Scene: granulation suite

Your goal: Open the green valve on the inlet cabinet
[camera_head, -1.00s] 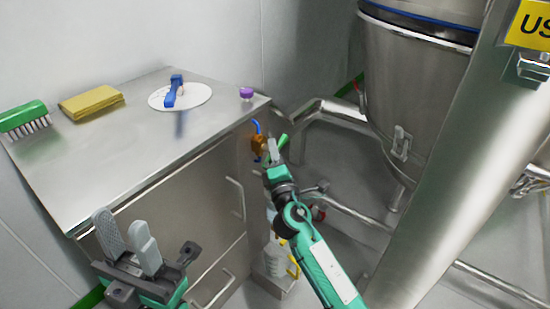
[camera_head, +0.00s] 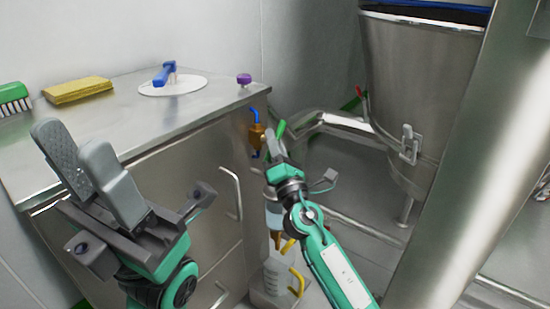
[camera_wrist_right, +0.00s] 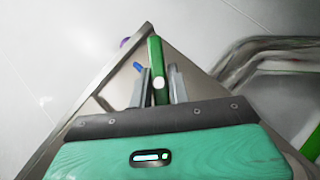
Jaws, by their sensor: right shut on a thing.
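The green valve handle (camera_wrist_right: 156,62) stands between the fingers of my right gripper (camera_wrist_right: 158,88) in the right wrist view, and the fingers are shut on it. In the head view only the tip of the green handle (camera_head: 281,128) shows beside my right gripper (camera_head: 273,150). The brass valve body (camera_head: 256,134) with blue pipe ends is on the side of the steel inlet cabinet (camera_head: 185,165), near its top right corner. My left gripper (camera_head: 92,165) is in front of the cabinet at the lower left. Its fingers are apart with nothing between them.
On the cabinet top are a green brush (camera_head: 14,98), a yellow sponge (camera_head: 78,90), a white disc (camera_head: 190,87) with a blue tool (camera_head: 165,73), and a purple cap (camera_head: 244,79). A steel vessel (camera_head: 400,90) and thick column (camera_head: 455,150) stand right. A clear container (camera_head: 277,275) is low down.

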